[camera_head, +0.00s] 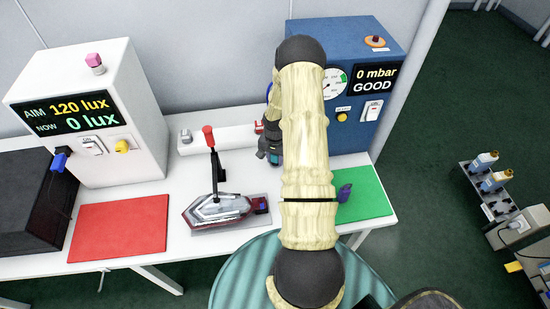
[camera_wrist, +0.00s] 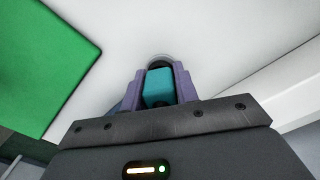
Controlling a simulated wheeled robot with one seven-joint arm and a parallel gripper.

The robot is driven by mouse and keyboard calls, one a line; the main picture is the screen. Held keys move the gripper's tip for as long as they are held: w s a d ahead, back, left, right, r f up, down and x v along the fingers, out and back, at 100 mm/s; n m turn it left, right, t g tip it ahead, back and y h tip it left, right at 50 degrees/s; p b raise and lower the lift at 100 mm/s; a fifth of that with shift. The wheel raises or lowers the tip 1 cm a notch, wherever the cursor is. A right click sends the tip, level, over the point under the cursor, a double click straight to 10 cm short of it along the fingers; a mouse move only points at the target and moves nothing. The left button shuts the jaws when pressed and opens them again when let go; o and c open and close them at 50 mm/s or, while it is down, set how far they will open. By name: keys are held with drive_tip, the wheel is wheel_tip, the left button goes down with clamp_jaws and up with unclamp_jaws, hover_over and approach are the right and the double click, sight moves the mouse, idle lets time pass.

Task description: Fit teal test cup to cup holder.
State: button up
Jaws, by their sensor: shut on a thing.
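In the wrist view my gripper (camera_wrist: 159,74) has its two purple fingers closed on the teal test cup (camera_wrist: 158,90), one on each side. Just beyond the fingertips is a dark round shape with a pale grey rim (camera_wrist: 160,56) at the white surface. It may be the cup holder; I cannot tell whether the cup touches it or sits in it.
A green mat (camera_head: 369,200) lies at right, with a purple object (camera_head: 344,193) on it. A blue gauge box (camera_head: 347,40) stands behind. A tail lamp (camera_head: 218,211) under a red-handled clamp (camera_head: 209,137), a red mat (camera_head: 117,231) and a white lux box (camera_head: 150,105) are at left.

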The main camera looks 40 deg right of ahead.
drive_tip(key=shift+f, duration=0.2)
drive_tip(key=o, duration=1.1)
drive_tip(key=shift+c, duration=0.2)
drive_tip(key=shift+r, duration=0.1)
wheel_tip(320, 180, up, 17)
drive_tip(key=b, duration=0.2)
drive_tip(key=shift+r, duration=0.1)
